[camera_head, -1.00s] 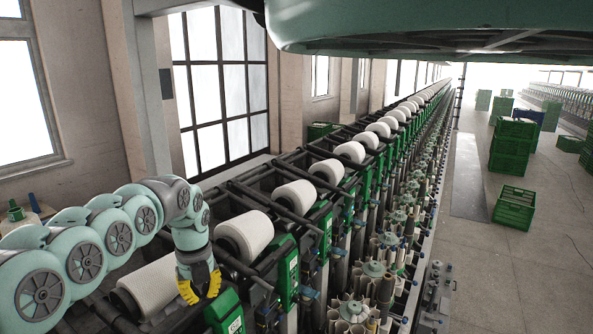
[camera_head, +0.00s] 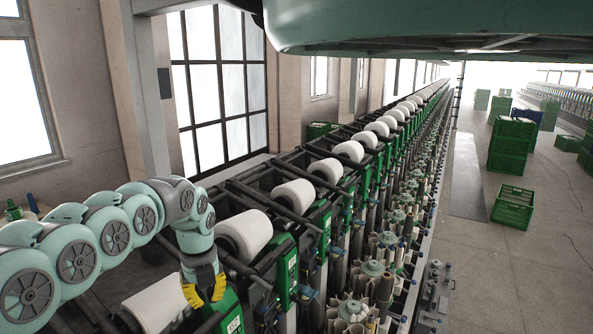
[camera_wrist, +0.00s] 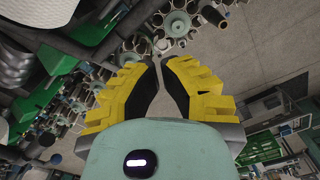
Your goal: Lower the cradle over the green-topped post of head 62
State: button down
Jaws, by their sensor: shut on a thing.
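My gripper (camera_head: 206,298), with yellow-and-black fingers, points down at the near end of the winder, just right of the nearest white cone (camera_head: 157,302). In the wrist view its fingers (camera_wrist: 159,66) are drawn together with a narrow gap between their tips. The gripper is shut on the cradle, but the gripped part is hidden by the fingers. A green head housing (camera_head: 232,318) shows just below and right of the fingers. Round green-topped posts (camera_head: 373,268) stand lower along the machine's front. I cannot read which is head 62.
A row of white cones (camera_head: 244,233) on black arms runs into the distance beside green housings (camera_head: 284,268). Green crates (camera_head: 513,207) stand on the floor at right.

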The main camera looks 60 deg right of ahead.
jog(key=r+p, duration=0.1)
jog(key=p, duration=0.1)
jog(key=s+r+p, duration=0.1)
jog(key=r, duration=0.1)
jog(key=s+r+p, duration=0.1)
jog(key=p, duration=0.1)
jog(key=shift+s+d+r+p, duration=0.15)
jog(key=shift+p, duration=0.2)
